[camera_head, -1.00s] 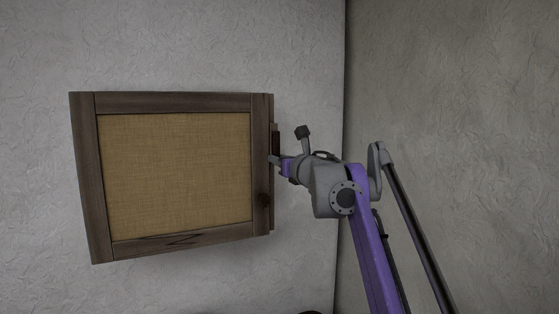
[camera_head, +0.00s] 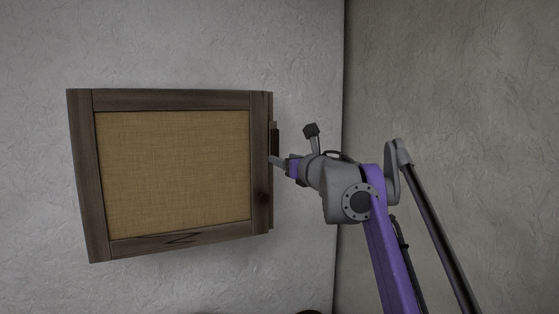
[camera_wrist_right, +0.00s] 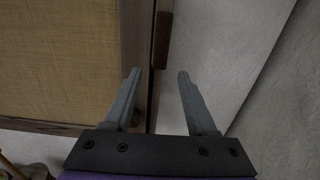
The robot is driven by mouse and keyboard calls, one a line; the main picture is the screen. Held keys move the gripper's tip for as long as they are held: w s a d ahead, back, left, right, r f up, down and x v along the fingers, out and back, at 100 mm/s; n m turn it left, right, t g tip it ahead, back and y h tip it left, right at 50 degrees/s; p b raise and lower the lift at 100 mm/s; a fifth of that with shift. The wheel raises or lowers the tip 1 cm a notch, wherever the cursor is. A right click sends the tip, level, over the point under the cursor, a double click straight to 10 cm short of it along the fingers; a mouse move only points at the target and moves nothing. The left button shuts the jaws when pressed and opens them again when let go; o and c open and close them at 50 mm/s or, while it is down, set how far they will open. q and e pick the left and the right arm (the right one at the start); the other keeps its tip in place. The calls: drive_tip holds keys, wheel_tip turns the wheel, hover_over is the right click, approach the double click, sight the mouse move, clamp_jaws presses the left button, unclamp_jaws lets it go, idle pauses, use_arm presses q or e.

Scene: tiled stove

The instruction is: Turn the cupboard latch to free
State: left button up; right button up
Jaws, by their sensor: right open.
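The cupboard (camera_head: 178,98) hangs on the white wall, with a dark wooden frame and a tan woven panel. Its latch (camera_head: 274,138) is a small upright reddish-brown bar at the right edge. It also shows in the right wrist view as a dark bar (camera_wrist_right: 162,38) along the frame edge. My right gripper (camera_head: 273,160) is at the right edge, just below the latch. In the right wrist view the gripper (camera_wrist_right: 158,74) is open and empty, its fingers apart either side of the cupboard edge, with the latch beyond the tips. My left gripper is not in view.
A grey side wall (camera_head: 455,110) meets the white wall in a corner right of the cupboard. A strip of bare white wall (camera_head: 310,90) lies between cupboard and corner. A dark rounded object, partly cut off, shows at the bottom edge.

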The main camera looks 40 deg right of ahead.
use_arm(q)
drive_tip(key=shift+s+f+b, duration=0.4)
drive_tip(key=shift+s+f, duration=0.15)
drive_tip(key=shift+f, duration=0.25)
use_arm(e)
drive_tip(key=v, duration=0.7)
drive_tip(key=shift+d, duration=0.1)
